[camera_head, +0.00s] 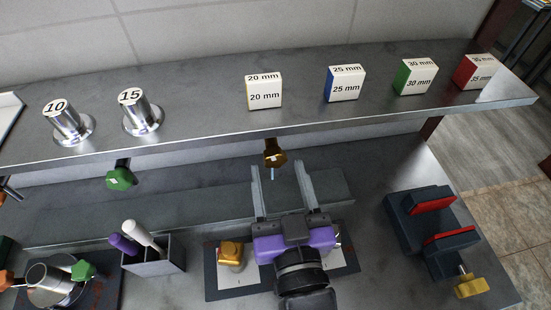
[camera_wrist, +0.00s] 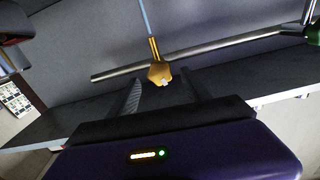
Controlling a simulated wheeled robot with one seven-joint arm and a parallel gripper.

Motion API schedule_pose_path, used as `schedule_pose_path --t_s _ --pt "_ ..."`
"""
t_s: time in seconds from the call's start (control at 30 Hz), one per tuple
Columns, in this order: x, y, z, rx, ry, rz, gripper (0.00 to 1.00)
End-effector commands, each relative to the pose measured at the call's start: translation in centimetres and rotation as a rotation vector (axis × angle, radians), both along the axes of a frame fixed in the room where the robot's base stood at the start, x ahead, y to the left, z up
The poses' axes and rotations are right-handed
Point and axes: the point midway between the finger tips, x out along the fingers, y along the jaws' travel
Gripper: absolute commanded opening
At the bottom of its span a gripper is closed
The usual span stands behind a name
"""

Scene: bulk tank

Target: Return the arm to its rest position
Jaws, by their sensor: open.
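My gripper (camera_head: 283,190) is in the lower middle of the head view, with its purple wrist body and two grey fingers pointing toward the back of the bench. The fingers are apart with nothing between them. In the wrist view the two dark fingers (camera_wrist: 162,98) also stand apart. A brown-orange knob (camera_head: 275,153) on a thin rod hangs below the shelf edge, just beyond the fingertips. It shows in the wrist view as a golden knob (camera_wrist: 159,72) beyond the gap, and I cannot tell the exact distance.
The shelf (camera_head: 205,97) carries two metal cylinders and several labelled blocks. A green knob (camera_head: 121,176) hangs below its edge. A dark vise (camera_head: 432,230) with red jaws stands right. A pen holder (camera_head: 153,256), a yellow item (camera_head: 231,253) and a metal pot (camera_head: 47,283) stand on the lower bench.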

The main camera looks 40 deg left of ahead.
Motion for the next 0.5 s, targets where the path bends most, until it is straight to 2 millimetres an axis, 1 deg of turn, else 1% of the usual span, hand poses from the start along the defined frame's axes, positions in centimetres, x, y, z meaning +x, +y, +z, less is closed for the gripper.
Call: schedule_pose_path --t_s 0.13,0.5 --pt "-0.5 -0.57 0.01 0.0 0.0 0.0 0.57" --pt "-0.5 -0.61 0.06 0.001 -0.001 0.0 0.57"
